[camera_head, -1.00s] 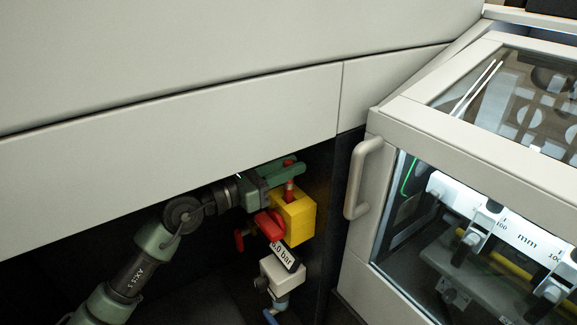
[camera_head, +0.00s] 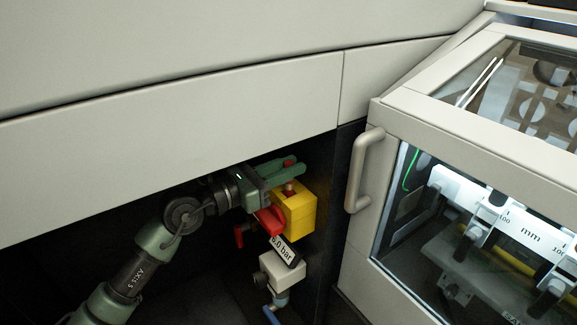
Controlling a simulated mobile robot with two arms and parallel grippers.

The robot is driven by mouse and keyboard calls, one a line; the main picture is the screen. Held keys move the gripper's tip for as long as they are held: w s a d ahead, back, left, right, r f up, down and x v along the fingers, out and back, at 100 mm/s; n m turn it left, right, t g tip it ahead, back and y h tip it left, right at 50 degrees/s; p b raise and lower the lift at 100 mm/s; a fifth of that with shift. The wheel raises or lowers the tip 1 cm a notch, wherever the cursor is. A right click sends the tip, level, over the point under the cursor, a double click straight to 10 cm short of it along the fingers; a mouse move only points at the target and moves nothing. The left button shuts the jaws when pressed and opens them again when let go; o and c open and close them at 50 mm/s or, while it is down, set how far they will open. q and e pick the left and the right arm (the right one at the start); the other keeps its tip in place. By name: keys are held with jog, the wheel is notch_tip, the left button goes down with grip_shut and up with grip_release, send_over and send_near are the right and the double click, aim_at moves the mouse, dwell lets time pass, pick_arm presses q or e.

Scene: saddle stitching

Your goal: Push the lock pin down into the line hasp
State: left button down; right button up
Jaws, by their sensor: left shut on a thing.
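The lock pin (camera_head: 289,186) is a short red pin. It stands upright over the top of the yellow block (camera_head: 298,212), which appears to be the line hasp, under the grey panel. My left gripper (camera_head: 288,168) is shut on the lock pin near its top, with its green fingers close above the block. Only a little of the pin shows between fingers and block, and its lower end is hidden in the block. My right gripper is not in view.
A red handle (camera_head: 269,220) juts from the block's left side, above a "6.0 bar" label (camera_head: 286,252) and a grey fitting (camera_head: 282,270). The grey panel (camera_head: 180,145) hangs close above my left arm. A cabinet with a handle (camera_head: 364,170) stands right.

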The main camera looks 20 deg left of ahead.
pick_arm(q)
jog(key=shift+f+b, duration=0.35)
jog(key=shift+f, duration=0.2)
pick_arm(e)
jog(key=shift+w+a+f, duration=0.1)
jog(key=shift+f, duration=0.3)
pick_arm(q)
jog(key=c, duration=1.2)
grip_release()
jog(key=shift+r, duration=0.1)
jog(key=v, duration=0.4)
jog(key=shift+a+f, duration=0.1)
jog(key=shift+f, duration=0.1)
jog(key=v, duration=0.2)
jog(key=shift+s+a, duration=0.1)
jog(key=shift+s, duration=0.2)
jog(key=shift+s+a+r, duration=0.15)
jog(key=shift+s+a, duration=0.2)
jog(key=shift+s, duration=0.1)
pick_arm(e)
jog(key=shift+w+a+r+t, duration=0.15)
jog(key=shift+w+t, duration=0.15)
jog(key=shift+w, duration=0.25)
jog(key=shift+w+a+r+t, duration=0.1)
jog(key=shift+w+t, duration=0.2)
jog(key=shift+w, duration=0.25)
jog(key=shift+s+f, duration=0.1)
